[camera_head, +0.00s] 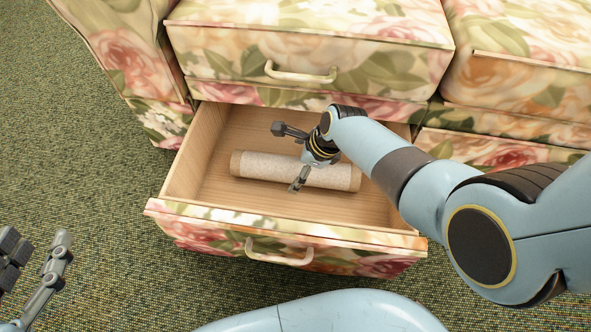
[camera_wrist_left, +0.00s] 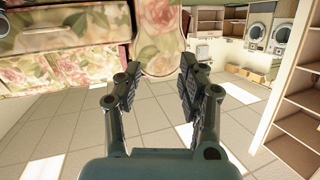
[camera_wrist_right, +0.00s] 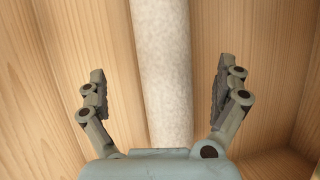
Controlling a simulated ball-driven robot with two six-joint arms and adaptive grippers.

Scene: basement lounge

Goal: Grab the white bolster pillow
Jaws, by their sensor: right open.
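The white bolster pillow (camera_head: 270,167) is a pale cylinder with tan ends. It lies lengthwise across the open wooden drawer (camera_head: 205,140) under the floral sofa. In the right wrist view the bolster (camera_wrist_right: 165,75) runs between the two fingers. My right gripper (camera_head: 292,158) is over the middle of the bolster, fingers on either side of it, and hides part of it. It is open; in its wrist view the fingertips (camera_wrist_right: 158,82) stand apart from the bolster. My left gripper (camera_head: 38,252) is at the far left, away from the drawer; its wrist view shows spread fingers (camera_wrist_left: 160,75) with nothing between them.
The drawer front with its handle (camera_head: 280,256) stands out toward me. The closed upper drawer with a handle (camera_head: 300,74) overhangs the back. Green carpet (camera_head: 90,170) is clear at left. The left wrist view shows shelves (camera_wrist_left: 300,125) and washing machines (camera_wrist_left: 282,32).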

